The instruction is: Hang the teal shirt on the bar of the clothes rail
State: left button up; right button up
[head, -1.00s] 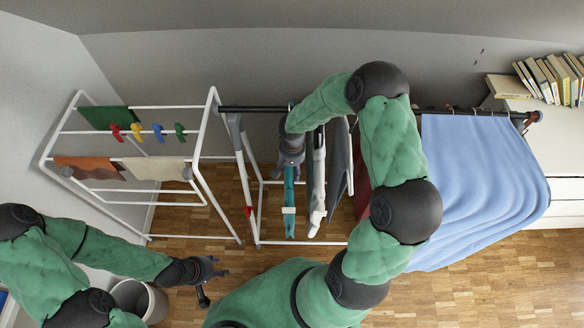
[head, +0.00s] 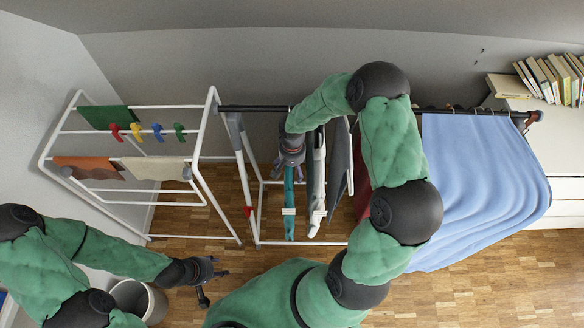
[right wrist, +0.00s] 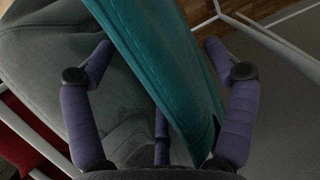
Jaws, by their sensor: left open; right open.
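The teal shirt (head: 289,200) hangs edge-on below the black bar (head: 257,108) of the clothes rail, at the left of the other garments. My right gripper (head: 290,165) is at the top of the shirt, just under the bar. In the right wrist view the teal shirt (right wrist: 165,65) runs between the spread fingers of my right gripper (right wrist: 160,75), which is open. The shirt's hanger and hook are hidden by my arm and hand. My left gripper (head: 208,280) is open and empty at the lower left, over the floor, far from the shirt.
White and dark grey garments (head: 317,185) hang close to the right of the shirt. A blue cloth (head: 480,180) covers the rail's right part. A white drying rack (head: 198,150) with cloths and colourful pegs stands left. A bin (head: 150,300) is near my left arm.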

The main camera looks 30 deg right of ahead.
notch_tip(320, 180, up, 12)
jog(key=shift+w+d+f, duration=0.1)
dwell(0.4)
